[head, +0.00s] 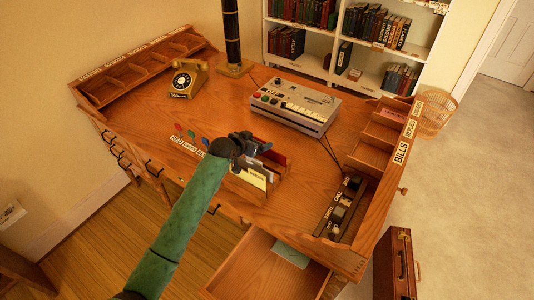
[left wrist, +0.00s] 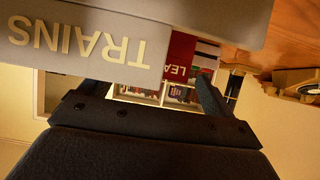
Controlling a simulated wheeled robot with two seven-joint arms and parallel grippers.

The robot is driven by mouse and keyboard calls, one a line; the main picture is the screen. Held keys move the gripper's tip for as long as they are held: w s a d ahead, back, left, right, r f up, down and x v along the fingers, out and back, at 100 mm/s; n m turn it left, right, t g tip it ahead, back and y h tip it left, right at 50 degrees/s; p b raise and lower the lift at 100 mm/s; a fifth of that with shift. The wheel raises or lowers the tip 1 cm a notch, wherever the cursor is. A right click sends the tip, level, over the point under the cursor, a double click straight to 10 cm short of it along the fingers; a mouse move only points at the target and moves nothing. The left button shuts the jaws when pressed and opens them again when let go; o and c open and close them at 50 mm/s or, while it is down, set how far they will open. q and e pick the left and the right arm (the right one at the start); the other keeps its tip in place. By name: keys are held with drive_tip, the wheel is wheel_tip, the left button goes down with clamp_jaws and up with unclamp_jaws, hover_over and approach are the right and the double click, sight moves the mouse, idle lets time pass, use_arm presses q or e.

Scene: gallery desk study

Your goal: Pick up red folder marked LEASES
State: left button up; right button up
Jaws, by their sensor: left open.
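The red folder (left wrist: 182,52) shows in the left wrist view between and beyond my fingers, with the letters "LEA" readable and the rest hidden. A grey folder marked TRAINS (left wrist: 80,45) stands close in front of it and covers part of the view. In the head view, dark red folder edges (head: 277,158) show in the desk rack just right of my left gripper (head: 256,147). That gripper is over the rack, open, with nothing visibly held. It also shows in the left wrist view (left wrist: 152,90). My right gripper is not in view.
A cream folder (head: 255,179) stands at the rack's front. A grey machine with buttons (head: 297,103) sits behind the rack, and a telephone (head: 188,78) at the back left. A drawer (head: 262,265) is open at the front. The desk's left middle is mostly clear.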

use_arm(q)
drive_tip(key=shift+w+d+f, duration=0.1)
drive_tip(key=shift+w+f, duration=0.1)
drive_tip(key=c, duration=1.3)
drive_tip(key=shift+r, duration=0.15)
